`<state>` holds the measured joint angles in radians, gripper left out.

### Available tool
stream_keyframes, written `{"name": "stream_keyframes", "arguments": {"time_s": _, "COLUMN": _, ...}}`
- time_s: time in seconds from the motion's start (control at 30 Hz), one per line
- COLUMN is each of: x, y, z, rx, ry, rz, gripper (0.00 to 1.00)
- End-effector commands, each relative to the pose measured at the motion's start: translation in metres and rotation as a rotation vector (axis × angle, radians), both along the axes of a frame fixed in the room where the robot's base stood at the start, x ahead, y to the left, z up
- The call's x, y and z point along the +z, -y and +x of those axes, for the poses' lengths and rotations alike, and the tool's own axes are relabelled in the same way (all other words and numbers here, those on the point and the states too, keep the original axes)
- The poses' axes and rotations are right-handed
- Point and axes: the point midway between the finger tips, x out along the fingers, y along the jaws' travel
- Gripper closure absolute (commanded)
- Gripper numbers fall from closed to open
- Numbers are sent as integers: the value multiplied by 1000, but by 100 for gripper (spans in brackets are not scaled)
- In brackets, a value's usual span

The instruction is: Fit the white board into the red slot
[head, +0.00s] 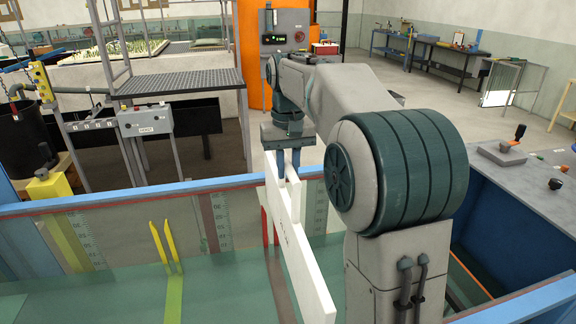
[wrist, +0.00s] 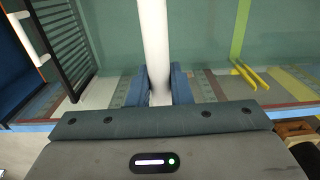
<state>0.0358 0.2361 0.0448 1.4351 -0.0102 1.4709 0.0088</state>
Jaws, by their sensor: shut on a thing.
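The white board (head: 299,255) hangs from my gripper (head: 287,163), partly inside the glass flume. The blue fingers are shut on its upright top tab. In the wrist view the board (wrist: 154,45) shows edge-on as a white strip between the fingers of my gripper (wrist: 158,88). The red slot (head: 265,228) shows only in part, as a red upright close to the left of the board and red pieces lower down. The board hides the rest of it. I cannot tell whether the board's lower edge is in the slot.
A yellow slot (head: 172,265) stands in the flume left of the board; it also shows in the wrist view (wrist: 243,72). The flume's blue rim (head: 150,197) runs behind the board. A dark grille (wrist: 62,45) is at the wrist view's left. The flume floor between yellow slot and board looks clear.

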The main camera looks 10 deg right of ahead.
Motion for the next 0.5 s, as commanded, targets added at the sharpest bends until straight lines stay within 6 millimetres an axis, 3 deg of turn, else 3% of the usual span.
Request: {"name": "stream_keyframes", "arguments": {"time_s": 0.5, "x": -15, "y": 0, "z": 0, "rx": 0, "ry": 4, "rz": 0, "gripper": 100}}
